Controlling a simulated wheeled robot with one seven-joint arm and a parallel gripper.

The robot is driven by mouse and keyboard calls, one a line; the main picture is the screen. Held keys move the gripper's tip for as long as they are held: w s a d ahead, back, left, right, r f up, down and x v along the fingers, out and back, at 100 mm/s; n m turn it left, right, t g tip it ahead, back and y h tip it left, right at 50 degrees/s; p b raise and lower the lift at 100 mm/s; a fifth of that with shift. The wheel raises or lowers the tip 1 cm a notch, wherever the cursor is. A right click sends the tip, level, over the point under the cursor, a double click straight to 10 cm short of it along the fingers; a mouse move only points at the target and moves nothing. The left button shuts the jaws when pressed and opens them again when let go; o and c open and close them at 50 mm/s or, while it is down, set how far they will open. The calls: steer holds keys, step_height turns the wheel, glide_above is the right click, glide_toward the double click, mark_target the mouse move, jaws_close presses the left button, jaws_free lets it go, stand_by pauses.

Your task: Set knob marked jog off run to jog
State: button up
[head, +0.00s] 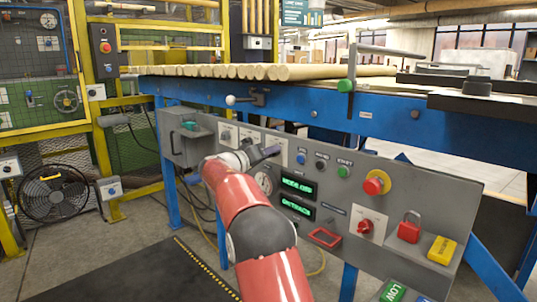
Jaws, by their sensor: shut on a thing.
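A grey control panel (440,205) hangs below the blue frame of the line. My gripper (268,153) is up against the panel's upper part, at a pale plate (283,147) right of two other small plates. Its dark fingers are shut on a knob there, and they hide the knob itself. The knob's pointer and the words on its plate cannot be made out, so its setting cannot be told. My red arm reaches up from the bottom of the picture to it.
Right of my gripper are push buttons (321,166), a red emergency button (377,182), a red rotary switch (365,226), a red padlock (410,228) and a yellow tag (442,250). Green displays (297,188) and a gauge (264,183) sit below. Wooden rods (270,72) lie above.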

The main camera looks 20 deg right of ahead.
steer(key=n+p, duration=0.3)
steer(key=n, duration=0.5)
steer(key=shift+n, duration=0.4)
stand_by(0.5)
steer(key=o, duration=1)
steer(key=shift+a, duration=0.15)
